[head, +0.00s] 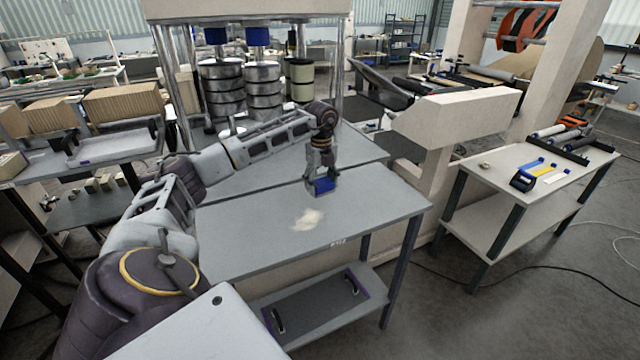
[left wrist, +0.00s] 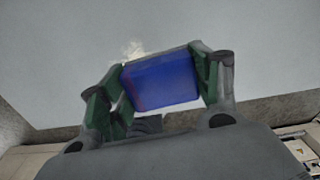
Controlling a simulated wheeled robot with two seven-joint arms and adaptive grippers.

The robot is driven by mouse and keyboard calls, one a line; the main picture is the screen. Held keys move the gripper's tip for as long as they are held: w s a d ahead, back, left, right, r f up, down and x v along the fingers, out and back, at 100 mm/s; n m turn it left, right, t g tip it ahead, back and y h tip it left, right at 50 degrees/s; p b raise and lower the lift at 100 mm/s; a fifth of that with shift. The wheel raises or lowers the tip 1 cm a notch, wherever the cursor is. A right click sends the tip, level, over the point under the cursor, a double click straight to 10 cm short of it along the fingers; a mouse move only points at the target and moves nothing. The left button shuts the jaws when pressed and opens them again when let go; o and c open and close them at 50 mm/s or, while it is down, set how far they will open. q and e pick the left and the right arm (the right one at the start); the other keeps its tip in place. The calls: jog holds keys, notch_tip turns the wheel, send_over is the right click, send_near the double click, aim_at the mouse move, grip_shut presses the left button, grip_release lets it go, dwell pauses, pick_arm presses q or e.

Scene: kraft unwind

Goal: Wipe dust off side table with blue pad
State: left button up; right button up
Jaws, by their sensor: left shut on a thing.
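The side table (head: 375,215) is grey and flat-topped, with a pale dust patch (head: 307,220) near its middle. My left gripper (head: 320,187) is shut on the blue pad (head: 323,185), just behind and to the right of the dust in the head view. I cannot tell whether the pad touches the table. In the left wrist view the pad (left wrist: 162,80) sits between both fingers (left wrist: 160,85), and part of the dust (left wrist: 133,49) shows beyond it. My right gripper is not in view.
A lower shelf (head: 318,305) under the table holds a dark tray. A machine with stacked metal cylinders (head: 225,90) stands behind. At right, another table (head: 560,165) holds rollers, a small pale lump (head: 485,166) and blue and yellow tools. The side table's right part is clear.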

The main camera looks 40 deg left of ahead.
pick_arm(q)
jog(key=shift+w+m, duration=0.2)
jog(key=shift+m, duration=0.4)
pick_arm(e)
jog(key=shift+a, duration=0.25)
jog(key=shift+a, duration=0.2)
pick_arm(q)
jog(key=shift+d+f, duration=0.1)
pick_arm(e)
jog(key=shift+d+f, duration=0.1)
